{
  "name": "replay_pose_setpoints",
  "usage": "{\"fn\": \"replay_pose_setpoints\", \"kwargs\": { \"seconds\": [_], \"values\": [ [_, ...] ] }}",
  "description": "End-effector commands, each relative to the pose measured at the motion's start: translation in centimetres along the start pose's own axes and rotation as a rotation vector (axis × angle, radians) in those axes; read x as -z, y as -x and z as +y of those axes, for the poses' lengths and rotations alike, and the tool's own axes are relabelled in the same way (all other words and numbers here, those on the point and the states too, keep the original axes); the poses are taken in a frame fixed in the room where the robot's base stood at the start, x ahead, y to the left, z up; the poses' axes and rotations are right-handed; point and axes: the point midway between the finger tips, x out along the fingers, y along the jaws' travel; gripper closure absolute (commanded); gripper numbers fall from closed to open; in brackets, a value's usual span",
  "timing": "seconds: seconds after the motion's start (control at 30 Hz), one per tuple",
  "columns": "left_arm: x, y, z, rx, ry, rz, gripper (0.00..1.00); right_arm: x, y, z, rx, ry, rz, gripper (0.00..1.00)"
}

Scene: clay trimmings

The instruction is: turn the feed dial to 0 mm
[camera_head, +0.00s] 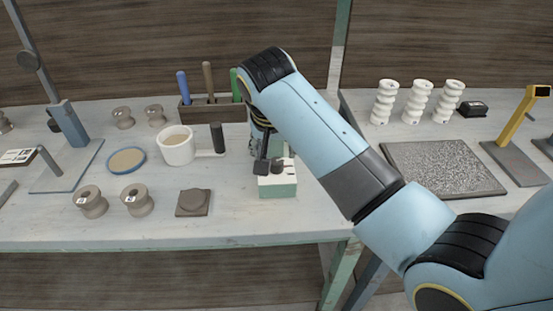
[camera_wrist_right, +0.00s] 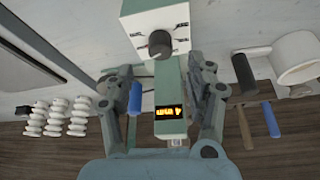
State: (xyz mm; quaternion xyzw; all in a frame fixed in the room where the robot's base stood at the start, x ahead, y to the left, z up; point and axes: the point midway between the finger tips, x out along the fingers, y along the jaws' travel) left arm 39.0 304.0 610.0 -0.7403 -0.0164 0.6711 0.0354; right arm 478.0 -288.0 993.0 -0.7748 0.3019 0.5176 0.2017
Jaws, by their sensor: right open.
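The feed dial is a dark round knob (camera_wrist_right: 160,45) on the white face of a small green-and-white box (camera_wrist_right: 137,24), with tick marks around it. The box (camera_head: 277,186) also shows in the head view, near the front of the left bench. A green column runs from the box and carries a small display (camera_wrist_right: 169,113) with orange characters too small to read. My right gripper (camera_head: 264,150) is open at the box; in the wrist view its fingers (camera_wrist_right: 161,70) stand apart on both sides of the column, with nothing between them gripped. My left gripper is out of view.
A white mug (camera_head: 177,146) with a dark handle stands left of the box. A brown square block (camera_head: 194,203) and several spools lie farther left. A tool rack (camera_head: 200,112) is behind. White ribbed pieces (camera_head: 418,101) and a speckled slab (camera_head: 442,168) are on the right bench.

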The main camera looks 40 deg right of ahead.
Motion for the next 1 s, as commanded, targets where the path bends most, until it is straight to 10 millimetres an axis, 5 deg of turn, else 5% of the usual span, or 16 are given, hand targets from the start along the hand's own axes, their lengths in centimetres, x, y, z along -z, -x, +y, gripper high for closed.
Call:
{"fn": "replay_pose_setpoints", "kwargs": {
  "seconds": [0.3,0.7,1.0],
  "values": [
    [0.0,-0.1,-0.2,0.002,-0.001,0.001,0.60,0.0,-5.2,0.0,0.000,0.002,0.000,0.45],
    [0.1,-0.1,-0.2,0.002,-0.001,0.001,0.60,0.0,-6.1,0.0,0.002,0.001,0.000,0.45],
    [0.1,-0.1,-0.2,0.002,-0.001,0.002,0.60,0.0,-6.1,0.0,0.001,0.001,0.000,0.84]
  ]
}}
